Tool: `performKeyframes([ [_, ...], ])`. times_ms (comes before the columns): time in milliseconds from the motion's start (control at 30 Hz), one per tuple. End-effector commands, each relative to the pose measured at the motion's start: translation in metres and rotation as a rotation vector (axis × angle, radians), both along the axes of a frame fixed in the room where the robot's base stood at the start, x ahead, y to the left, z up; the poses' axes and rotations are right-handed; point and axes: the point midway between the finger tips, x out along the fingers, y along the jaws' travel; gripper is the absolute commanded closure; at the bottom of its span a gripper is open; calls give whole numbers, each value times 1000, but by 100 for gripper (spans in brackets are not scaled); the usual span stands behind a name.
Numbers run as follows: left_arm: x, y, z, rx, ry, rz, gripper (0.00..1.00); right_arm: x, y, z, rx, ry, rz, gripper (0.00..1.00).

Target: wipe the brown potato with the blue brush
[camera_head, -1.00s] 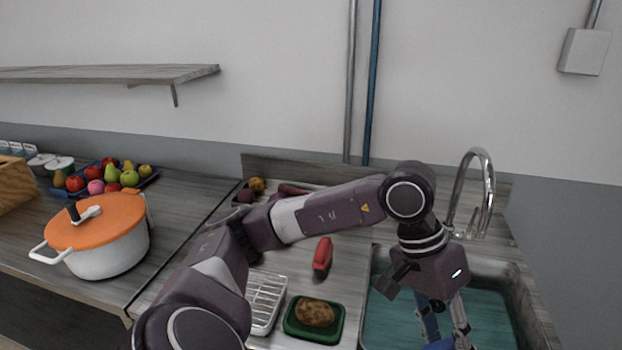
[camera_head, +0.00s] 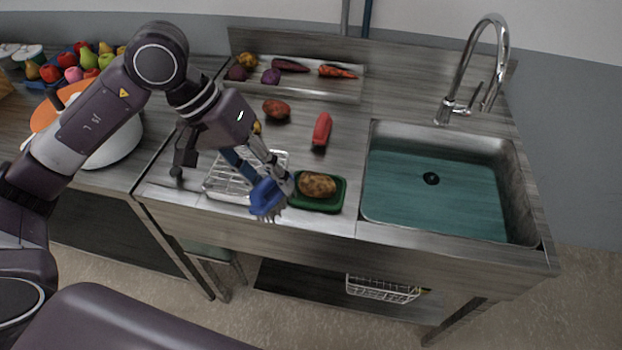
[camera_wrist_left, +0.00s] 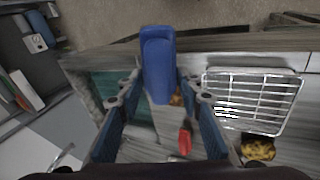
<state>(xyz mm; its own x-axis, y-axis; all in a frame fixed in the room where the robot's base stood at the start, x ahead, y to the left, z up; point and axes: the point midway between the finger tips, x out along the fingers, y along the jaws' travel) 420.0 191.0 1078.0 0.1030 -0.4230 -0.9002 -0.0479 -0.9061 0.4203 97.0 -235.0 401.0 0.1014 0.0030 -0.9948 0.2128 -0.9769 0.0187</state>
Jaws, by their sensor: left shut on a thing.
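The brown potato (camera_head: 317,184) lies in a small green tray (camera_head: 333,205) on the counter, left of the sink. My left gripper (camera_head: 268,178) is shut on the blue brush (camera_head: 266,197) and holds it just left of the tray, bristles downward. In the left wrist view the brush (camera_wrist_left: 158,62) sits between the two fingertips (camera_wrist_left: 160,88); a small brown patch beside it may be the potato, mostly hidden. Whether the brush touches the tray's edge, I cannot tell. My right gripper is not in view.
A wire rack (camera_head: 226,184) lies beneath and left of the gripper. A red item (camera_head: 321,130) and a reddish potato (camera_head: 276,110) lie behind. The sink (camera_head: 440,190) is at the right, with a tall faucet (camera_head: 474,65). A white pot (camera_head: 117,146) stands at the left.

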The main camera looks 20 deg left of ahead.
Motion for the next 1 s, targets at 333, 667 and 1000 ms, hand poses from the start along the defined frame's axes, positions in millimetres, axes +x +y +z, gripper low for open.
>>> performKeyframes([
  [333,0,0,0,-1,-1,0,86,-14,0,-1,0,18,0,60],
  [667,19,-5,12,42,-33,3,86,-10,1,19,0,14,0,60],
  [1000,98,-21,45,294,-212,3,86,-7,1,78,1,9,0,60],
])
